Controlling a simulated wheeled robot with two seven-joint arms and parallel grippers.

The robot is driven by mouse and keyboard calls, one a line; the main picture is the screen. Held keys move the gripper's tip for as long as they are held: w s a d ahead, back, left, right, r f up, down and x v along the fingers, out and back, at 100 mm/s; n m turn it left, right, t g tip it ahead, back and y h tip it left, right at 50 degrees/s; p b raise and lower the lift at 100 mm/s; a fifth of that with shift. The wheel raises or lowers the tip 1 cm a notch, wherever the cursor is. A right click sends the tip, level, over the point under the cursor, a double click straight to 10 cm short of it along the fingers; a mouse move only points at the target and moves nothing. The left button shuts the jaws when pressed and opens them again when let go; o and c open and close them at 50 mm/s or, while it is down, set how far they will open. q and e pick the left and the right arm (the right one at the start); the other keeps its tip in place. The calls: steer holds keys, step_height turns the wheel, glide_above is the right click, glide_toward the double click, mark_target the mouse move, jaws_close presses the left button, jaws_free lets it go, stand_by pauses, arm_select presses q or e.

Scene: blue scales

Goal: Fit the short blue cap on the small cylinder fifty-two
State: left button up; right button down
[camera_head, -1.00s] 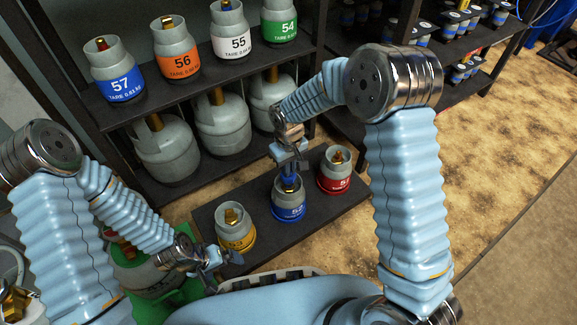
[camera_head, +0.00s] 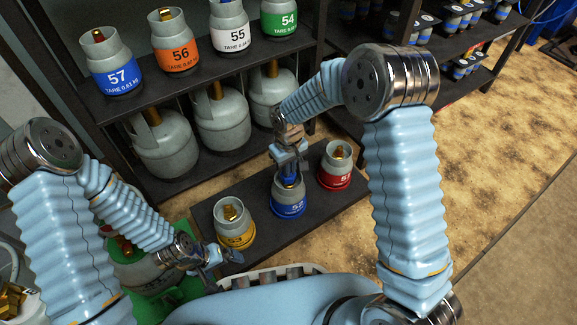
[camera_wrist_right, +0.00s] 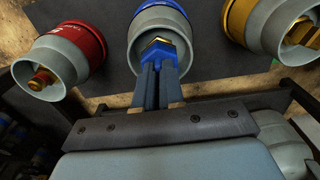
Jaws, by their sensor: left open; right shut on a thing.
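The small cylinder fifty-two (camera_head: 288,207) stands upright on a dark low platform, grey with a blue band; it also shows in the right wrist view (camera_wrist_right: 148,27). My right gripper (camera_head: 290,178) is above it, with its fingers pointing down into the collar. It is shut on a small blue piece (camera_wrist_right: 179,43), seemingly the short blue cap, at the brass fitting (camera_wrist_right: 158,48). The fingers hide much of it, so I cannot tell how fully it is seated. My left gripper (camera_head: 217,258) is open and empty, beside the yellow cylinder.
A yellow-banded cylinder (camera_head: 234,225) stands left of fifty-two and a red-banded one (camera_head: 335,166) stands right, both close. The platform (camera_head: 310,218) is bare in front. A shelf behind holds cylinders 57 (camera_head: 113,67), 56, 55 and 54. A green stand (camera_head: 180,287) is under my left arm.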

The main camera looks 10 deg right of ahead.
arm_select(q)
steer(key=shift+f, duration=0.2)
arm_select(e)
steer(key=shift+f, duration=0.3)
steer(key=c, duration=1.7)
jaws_free()
steer(key=o, duration=0.5)
steer(key=shift+o, duration=0.2)
